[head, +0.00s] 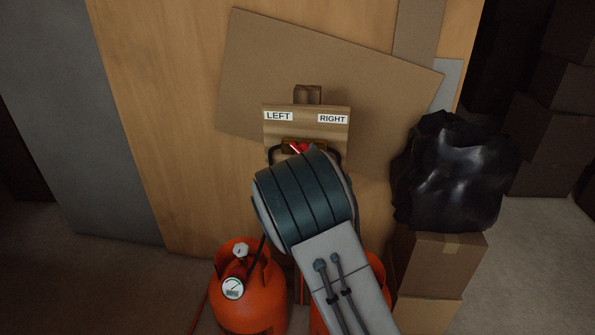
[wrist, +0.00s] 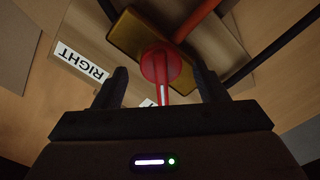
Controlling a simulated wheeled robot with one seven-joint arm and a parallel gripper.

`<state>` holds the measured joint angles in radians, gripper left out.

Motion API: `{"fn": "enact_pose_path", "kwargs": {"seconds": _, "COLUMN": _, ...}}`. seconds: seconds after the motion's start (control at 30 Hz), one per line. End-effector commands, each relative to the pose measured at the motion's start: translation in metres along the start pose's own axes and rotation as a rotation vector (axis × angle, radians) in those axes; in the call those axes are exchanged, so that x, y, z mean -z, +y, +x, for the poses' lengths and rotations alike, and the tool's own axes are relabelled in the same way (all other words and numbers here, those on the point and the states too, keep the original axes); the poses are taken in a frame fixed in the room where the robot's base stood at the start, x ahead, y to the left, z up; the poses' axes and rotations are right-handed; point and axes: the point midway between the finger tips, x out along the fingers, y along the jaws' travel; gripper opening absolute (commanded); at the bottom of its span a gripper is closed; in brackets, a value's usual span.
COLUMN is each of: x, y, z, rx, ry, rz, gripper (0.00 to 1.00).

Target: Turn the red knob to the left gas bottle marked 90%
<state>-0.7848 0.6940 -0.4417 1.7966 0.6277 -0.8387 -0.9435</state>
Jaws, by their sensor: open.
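The red knob (wrist: 158,66) sits on a brass-coloured valve block (wrist: 135,35), with a white stripe along its handle. In the wrist view it lies between the two spread fingers of my gripper (wrist: 161,73), with a gap on each side. In the head view only a bit of the red knob (head: 300,148) shows above my wrist, which hides the gripper. The board carries a LEFT label (head: 278,116) and a RIGHT label (head: 333,119). The left orange gas bottle (head: 262,297) has a round gauge (head: 232,288), too small to read. My arm mostly hides the right bottle (head: 377,268).
A black plastic bag (head: 455,170) rests on cardboard boxes (head: 437,262) at the right, close to my arm. Black hoses (wrist: 275,55) and a red hose (wrist: 198,20) run from the valve block. A large cardboard sheet (head: 245,70) leans behind the board.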

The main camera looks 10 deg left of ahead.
Motion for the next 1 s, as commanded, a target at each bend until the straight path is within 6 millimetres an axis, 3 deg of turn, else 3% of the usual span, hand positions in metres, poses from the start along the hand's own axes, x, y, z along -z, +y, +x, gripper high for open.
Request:
{"fn": "enact_pose_path", "kwargs": {"seconds": 0.5, "x": 0.002, "y": -0.001, "z": -0.102, "rx": 0.003, "ry": 0.002, "rz": 0.000, "gripper": 0.66}}
{"fn": "enact_pose_path", "kwargs": {"seconds": 0.7, "x": 0.002, "y": 0.000, "z": -0.120, "rx": 0.001, "ry": 0.002, "rz": 0.000, "gripper": 0.66}}
{"fn": "enact_pose_path", "kwargs": {"seconds": 1.0, "x": 0.002, "y": 0.000, "z": -0.122, "rx": 0.001, "ry": 0.002, "rz": -0.001, "gripper": 0.66}}
